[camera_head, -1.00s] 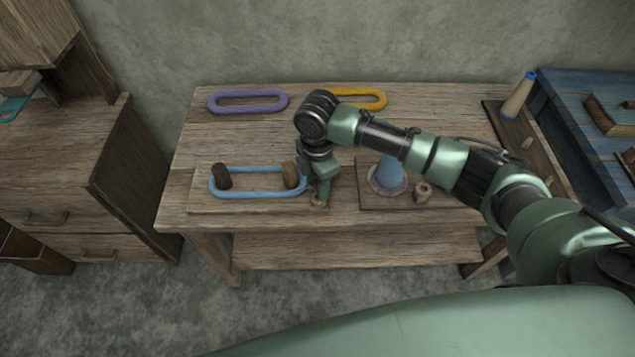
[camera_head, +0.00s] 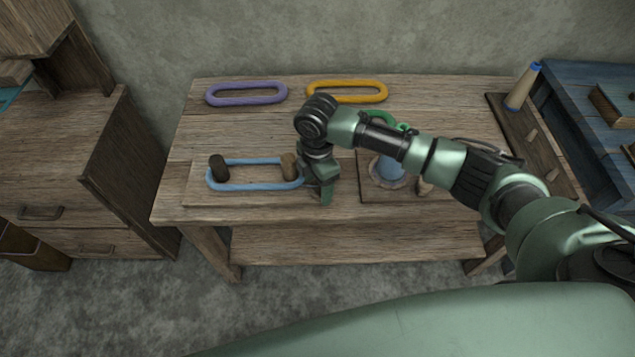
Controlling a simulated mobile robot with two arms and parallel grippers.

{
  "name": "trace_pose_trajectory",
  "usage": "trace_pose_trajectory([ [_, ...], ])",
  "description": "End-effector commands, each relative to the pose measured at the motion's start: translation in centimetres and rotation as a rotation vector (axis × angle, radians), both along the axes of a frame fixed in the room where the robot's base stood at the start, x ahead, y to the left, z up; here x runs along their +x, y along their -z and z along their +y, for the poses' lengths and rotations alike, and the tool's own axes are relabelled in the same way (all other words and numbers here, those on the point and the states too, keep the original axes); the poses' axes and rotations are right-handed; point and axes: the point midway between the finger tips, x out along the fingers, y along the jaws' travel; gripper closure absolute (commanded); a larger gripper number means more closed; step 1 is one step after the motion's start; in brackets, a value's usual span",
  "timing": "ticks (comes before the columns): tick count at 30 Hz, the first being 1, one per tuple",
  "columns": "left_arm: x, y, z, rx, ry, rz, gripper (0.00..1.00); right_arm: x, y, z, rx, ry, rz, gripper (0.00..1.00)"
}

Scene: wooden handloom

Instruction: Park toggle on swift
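The likely swift is a pale wooden board (camera_head: 240,199) with two dark upright pegs, a left one (camera_head: 218,168) and a right one (camera_head: 289,166), inside a blue oval skein (camera_head: 250,188). My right gripper (camera_head: 326,194) points down just right of the skein's right end, at the board's right edge. Its fingers look close together, but I cannot tell whether they are shut or hold anything. I cannot make out the toggle; the gripper may hide it. My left gripper is not in view.
A purple oval skein (camera_head: 246,94) and a yellow one (camera_head: 347,92) lie at the table's back. A green loop (camera_head: 402,126) and a blue cone (camera_head: 388,168) on a board are partly behind my arm. A blue-tipped spool (camera_head: 522,88) stands at right. The table's left middle is clear.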

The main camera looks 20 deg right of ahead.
Motion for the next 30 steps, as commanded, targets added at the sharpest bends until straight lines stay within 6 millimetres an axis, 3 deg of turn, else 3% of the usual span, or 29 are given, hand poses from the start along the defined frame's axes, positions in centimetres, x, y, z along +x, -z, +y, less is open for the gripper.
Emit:
trace_pose_trajectory([
  [8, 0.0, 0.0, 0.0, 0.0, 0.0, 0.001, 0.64, 0.1, -0.3, 0.0, 0.0, 0.0, -0.002, 0.34],
  [21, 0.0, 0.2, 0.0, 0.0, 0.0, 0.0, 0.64, 0.1, -6.7, 0.0, 0.001, 0.0, -0.003, 0.34],
  [30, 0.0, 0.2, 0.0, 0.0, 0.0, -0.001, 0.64, 0.0, -7.8, 0.0, 0.0, 0.001, 0.0, 0.34],
])
